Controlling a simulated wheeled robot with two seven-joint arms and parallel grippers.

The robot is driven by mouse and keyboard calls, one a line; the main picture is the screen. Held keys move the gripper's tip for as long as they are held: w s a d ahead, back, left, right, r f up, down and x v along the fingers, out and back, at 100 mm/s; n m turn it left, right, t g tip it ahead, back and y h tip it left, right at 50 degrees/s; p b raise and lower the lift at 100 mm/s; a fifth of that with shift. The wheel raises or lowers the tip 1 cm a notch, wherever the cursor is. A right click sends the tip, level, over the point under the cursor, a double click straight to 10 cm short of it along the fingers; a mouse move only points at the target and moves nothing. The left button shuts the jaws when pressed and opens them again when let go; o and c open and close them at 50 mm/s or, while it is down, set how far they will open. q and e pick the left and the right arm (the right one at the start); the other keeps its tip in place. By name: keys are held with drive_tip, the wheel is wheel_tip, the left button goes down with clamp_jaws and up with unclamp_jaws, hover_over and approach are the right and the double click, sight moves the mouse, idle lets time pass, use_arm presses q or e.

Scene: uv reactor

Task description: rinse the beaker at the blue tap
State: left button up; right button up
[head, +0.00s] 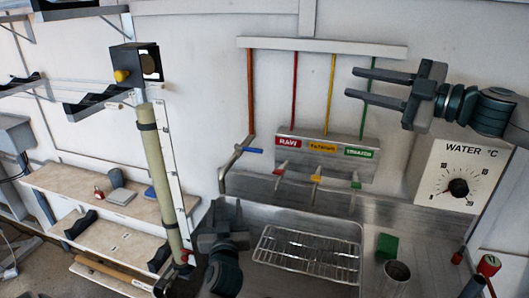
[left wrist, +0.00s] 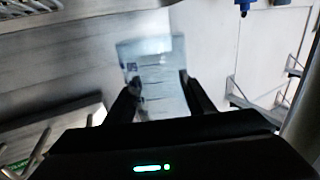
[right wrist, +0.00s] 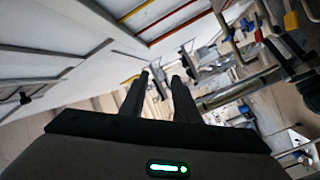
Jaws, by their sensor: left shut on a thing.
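My left gripper (head: 222,222) is at the left end of the sink. In the left wrist view, its two fingers (left wrist: 157,95) are shut on a clear glass beaker (left wrist: 157,65) with faint markings. I cannot make out the beaker in the head view. The blue tap (head: 252,151) has a blue lever and a bent metal spout on the wall above and behind my left gripper; a blue part (left wrist: 243,5) shows at the top of the left wrist view. My right gripper (head: 382,88) is raised before the wall at the right, open and empty; its fingers also show in the right wrist view (right wrist: 160,85).
A wire rack (head: 308,252) lies over the sink. Red, yellow and green taps (head: 317,178) line the wall panel. A green block (head: 388,245) and a metal cup (head: 397,272) stand right of the sink. A tall tube column (head: 160,165) rises on the left.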

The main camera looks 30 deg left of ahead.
sight(263, 151)
drive_tip(key=s+a+f+h, duration=0.1)
drive_tip(key=s+a+f, duration=0.1)
drive_tip(key=a+f, duration=0.3)
drive_tip(key=s+a+f+n+h, duration=0.1)
drive_tip(key=a+f, duration=0.4)
drive_tip(key=f, duration=0.9)
drive_tip(key=shift+s+a+n+g, duration=0.3)
drive_tip(key=shift+s+a+g, duration=0.1)
drive_tip(key=shift+s, duration=0.1)
drive_tip(key=a, duration=0.4)
drive_tip(key=a+f, duration=0.1)
drive_tip(key=a, duration=0.2)
drive_tip(key=a+f, duration=0.1)
drive_tip(key=a, duration=0.3)
drive_tip(key=shift+w+a+f, duration=0.25)
drive_tip(key=shift+w+a, duration=0.05)
drive_tip(key=shift+w, duration=0.1)
drive_tip(key=shift+c, duration=0.4)
clamp_jaws()
